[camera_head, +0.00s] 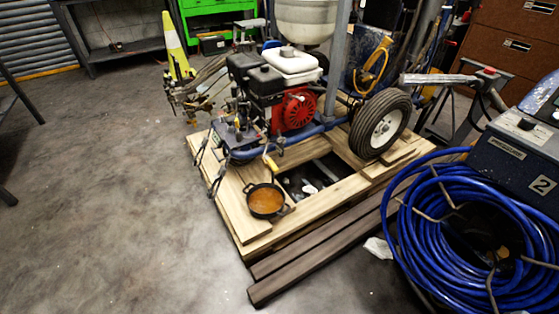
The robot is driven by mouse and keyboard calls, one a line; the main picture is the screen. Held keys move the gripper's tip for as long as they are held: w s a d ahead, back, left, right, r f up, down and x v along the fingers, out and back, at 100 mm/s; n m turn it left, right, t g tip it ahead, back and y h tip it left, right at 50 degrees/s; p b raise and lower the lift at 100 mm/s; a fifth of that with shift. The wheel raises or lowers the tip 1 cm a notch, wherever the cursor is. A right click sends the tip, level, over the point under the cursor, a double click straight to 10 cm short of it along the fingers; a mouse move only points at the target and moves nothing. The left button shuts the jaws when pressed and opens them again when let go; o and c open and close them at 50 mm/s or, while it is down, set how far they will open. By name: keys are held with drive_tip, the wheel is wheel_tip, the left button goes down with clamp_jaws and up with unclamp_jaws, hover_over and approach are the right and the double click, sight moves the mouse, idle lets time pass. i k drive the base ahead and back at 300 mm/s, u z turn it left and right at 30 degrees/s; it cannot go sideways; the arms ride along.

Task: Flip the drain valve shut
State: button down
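The line striper (285,105) stands on a wooden pallet (238,212), with a red and black engine and a white tank on it. A small lever with a yellowish grip (271,162) hangs at the machine's lower front; it looks like the drain valve handle, but it is too small to tell its position for sure. A black pan (265,201) with orange-brown liquid sits on the pallet boards just below it. My gripper is not in view.
A coiled blue hose (470,235) and a grey box marked 2 (515,160) fill the right side. Dark planks (320,262) lie along the pallet's front right. A yellow cone (175,50) stands behind left. The concrete floor (110,190) at left is clear.

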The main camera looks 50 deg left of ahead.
sight(271, 163)
drive_tip(key=i, duration=0.6)
drive_tip(key=u, duration=2.65)
drive_tip(key=i, duration=0.5)
drive_tip(key=u, duration=0.05)
